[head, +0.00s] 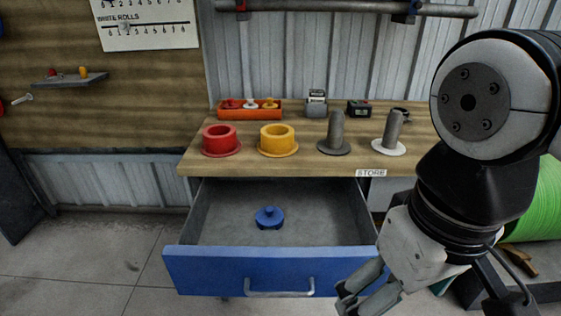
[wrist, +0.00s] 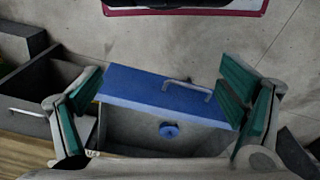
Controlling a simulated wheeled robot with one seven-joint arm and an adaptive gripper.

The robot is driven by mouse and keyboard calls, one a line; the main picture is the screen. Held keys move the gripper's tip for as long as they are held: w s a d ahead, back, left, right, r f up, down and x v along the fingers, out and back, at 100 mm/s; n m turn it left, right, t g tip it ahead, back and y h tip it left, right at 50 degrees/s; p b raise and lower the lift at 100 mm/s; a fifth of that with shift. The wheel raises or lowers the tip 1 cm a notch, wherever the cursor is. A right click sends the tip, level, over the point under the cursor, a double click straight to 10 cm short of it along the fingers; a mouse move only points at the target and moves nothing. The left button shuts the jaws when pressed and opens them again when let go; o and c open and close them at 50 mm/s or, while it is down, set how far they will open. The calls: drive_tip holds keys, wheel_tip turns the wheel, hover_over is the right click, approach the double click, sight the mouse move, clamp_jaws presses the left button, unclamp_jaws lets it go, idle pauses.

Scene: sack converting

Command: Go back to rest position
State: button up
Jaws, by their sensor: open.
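My gripper (head: 362,296) is at the lower right in the head view, to the right of the open drawer's front. In the wrist view my gripper (wrist: 160,92) shows its two green-padded fingers spread wide, with nothing between them touching the pads. The blue drawer (head: 230,270) is pulled out below the bench. It also shows in the wrist view (wrist: 130,90). A round blue lid-like piece with a knob (head: 269,217) lies on the drawer floor; it shows in the wrist view too (wrist: 169,130).
The wooden bench (head: 310,170) carries a red ring (head: 221,140), a yellow ring (head: 278,140), two grey posts (head: 335,133) and an orange tray (head: 249,109). A green roll (head: 541,205) is at the right. The floor at left (head: 80,260) is clear.

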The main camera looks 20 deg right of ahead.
idle(0.3)
wheel_tip(320, 180, up, 22)
drive_tip(key=t+p, duration=0.3)
drive_tip(key=p, duration=1.7)
drive_tip(key=shift+a+t, duration=0.15)
drive_tip(key=shift+t, duration=0.15)
drive_tip(key=shift+f, duration=0.1)
